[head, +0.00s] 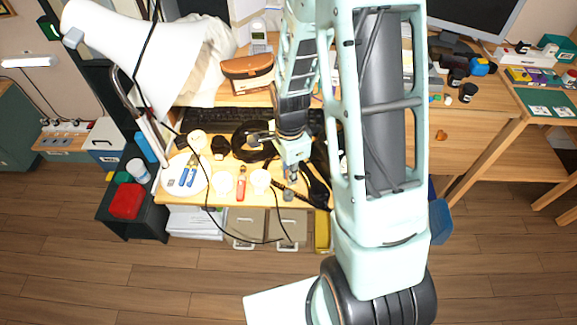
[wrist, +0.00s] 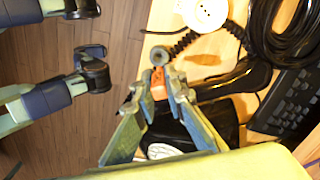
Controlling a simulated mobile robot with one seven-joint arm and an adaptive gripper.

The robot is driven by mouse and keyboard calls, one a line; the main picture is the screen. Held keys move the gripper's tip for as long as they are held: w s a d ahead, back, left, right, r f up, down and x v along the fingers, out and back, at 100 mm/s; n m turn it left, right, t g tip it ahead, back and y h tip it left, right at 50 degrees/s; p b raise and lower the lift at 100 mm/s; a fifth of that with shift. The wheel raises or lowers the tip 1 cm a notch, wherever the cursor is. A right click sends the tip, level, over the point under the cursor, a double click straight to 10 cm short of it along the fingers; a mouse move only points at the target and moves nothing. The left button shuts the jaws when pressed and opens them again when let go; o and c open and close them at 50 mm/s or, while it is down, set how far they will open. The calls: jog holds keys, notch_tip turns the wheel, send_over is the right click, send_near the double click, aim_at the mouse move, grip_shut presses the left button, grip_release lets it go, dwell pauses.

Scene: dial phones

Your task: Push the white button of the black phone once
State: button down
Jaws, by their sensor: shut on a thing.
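The black phone (wrist: 222,112) lies on the desk beside and partly behind my gripper in the wrist view. Its handset (wrist: 232,82) and coiled cord (wrist: 183,45) show. A white round part (wrist: 163,150), perhaps its dial, shows between my fingers and is partly covered. I cannot make out the white button. In the head view the phone (head: 316,188) is mostly hidden by my arm. My gripper (wrist: 160,84) has its fingertips close together on a small orange thing (wrist: 158,90). In the head view my gripper (head: 293,173) is over the desk's front edge area.
A grey round thing (wrist: 160,55) lies just beyond my fingertips. A keyboard (wrist: 295,105), black cable loops (wrist: 275,35) and a white socket (wrist: 205,12) crowd the desk. A white lamp (head: 130,50) stands at left. Open floor (head: 120,275) lies in front.

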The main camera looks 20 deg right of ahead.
jog(key=shift+s+a+f, duration=0.1)
jog(key=shift+a+f, duration=0.1)
jog(key=shift+f, duration=0.1)
jog(key=shift+f+b, duration=1.15)
jog(key=shift+f, duration=0.4)
jog(key=shift+f+b, duration=1.3)
jog(key=shift+b, duration=0.05)
dwell(0.6)
jog(key=shift+r, duration=0.1)
jog(key=c, duration=1.9)
grip_release()
notch_tip(320, 180, up, 12)
